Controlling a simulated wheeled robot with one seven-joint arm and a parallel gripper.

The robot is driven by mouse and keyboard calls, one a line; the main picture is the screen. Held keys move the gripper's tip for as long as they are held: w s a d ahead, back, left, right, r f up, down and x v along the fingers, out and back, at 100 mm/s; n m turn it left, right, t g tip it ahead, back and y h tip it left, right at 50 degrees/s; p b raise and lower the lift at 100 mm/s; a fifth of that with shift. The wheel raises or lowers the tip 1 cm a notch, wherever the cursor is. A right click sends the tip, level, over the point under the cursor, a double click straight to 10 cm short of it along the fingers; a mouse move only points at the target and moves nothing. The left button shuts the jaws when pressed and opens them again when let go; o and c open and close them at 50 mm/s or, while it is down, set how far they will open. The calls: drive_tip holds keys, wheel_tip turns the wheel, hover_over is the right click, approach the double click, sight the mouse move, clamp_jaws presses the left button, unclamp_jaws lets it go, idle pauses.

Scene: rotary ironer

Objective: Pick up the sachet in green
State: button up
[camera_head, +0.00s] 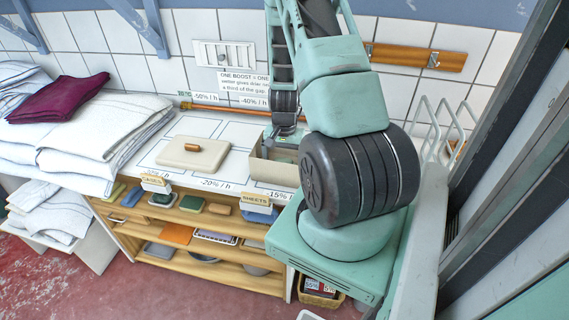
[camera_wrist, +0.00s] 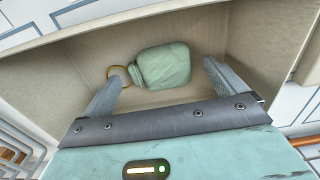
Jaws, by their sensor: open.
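A pale green sachet (camera_wrist: 165,66) with a narrow neck lies inside a beige open box in the wrist view. A brass-coloured ring (camera_wrist: 117,74) lies at its neck end. My gripper (camera_wrist: 161,75) is open, with one finger on each side of the sachet's near part; I cannot tell how high the fingertips are above it. Nothing is held. In the head view, the beige box (camera_head: 275,172) stands on the worktop, partly hidden by my arm. The sachet is not visible there, and my gripper's fingers are hidden.
The box walls (camera_wrist: 45,88) surround the sachet closely. A beige lidded block (camera_head: 193,153) lies on the worktop to the left. Folded white linen (camera_head: 100,135) is stacked further left. Shelves (camera_head: 200,243) below hold several small items. A white wire rack (camera_head: 440,125) stands right of my arm.

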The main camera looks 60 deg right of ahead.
drive_tip(key=shift+f, duration=0.5)
drive_tip(key=c, duration=0.9)
drive_tip(key=shift+c, duration=0.2)
wheel_tip(320, 180, up, 10)
drive_tip(key=shift+r+b, duration=0.1)
drive_tip(key=shift+b, duration=0.65)
